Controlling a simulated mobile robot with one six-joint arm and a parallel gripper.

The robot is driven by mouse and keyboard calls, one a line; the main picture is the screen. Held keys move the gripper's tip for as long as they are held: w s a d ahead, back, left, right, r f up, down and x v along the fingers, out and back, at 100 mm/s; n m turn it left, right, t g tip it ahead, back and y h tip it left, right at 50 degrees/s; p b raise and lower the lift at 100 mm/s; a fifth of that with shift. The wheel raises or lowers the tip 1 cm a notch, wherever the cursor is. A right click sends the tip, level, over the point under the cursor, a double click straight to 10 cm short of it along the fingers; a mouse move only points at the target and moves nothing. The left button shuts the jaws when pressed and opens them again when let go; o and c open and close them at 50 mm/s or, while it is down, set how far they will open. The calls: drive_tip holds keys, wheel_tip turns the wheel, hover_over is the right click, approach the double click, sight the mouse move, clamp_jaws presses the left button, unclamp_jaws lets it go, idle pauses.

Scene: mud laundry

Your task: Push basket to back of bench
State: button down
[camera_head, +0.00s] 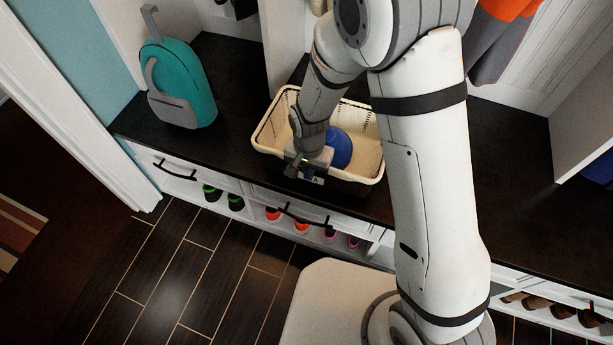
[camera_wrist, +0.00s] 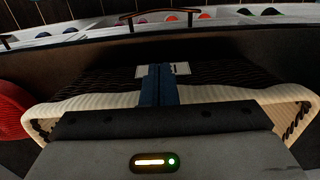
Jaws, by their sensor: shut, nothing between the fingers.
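The basket (camera_head: 262,135), cream-rimmed with a darker front, stands upright on the dark bench (camera_head: 245,80). In the head view my arm hides part of its front and right side. My gripper (camera_head: 302,172) is at the middle of the basket's front rim. In the wrist view the basket's cream rim (camera_wrist: 85,103) runs across both sides of my gripper. My blue fingers (camera_wrist: 158,86) are together, with nothing between them, in front of the dark front face near a pale label (camera_wrist: 180,68). I cannot tell whether they touch it.
A blue rounded item (camera_head: 340,147) lies in the basket. A teal backpack (camera_head: 180,85) stands left on the bench, and a white divider (camera_head: 285,40) rises behind the basket. Shoes (camera_head: 235,201) fill cubbies below. A red item (camera_wrist: 12,112) is beside the basket.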

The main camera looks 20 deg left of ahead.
drive_tip(key=shift+w, duration=0.3)
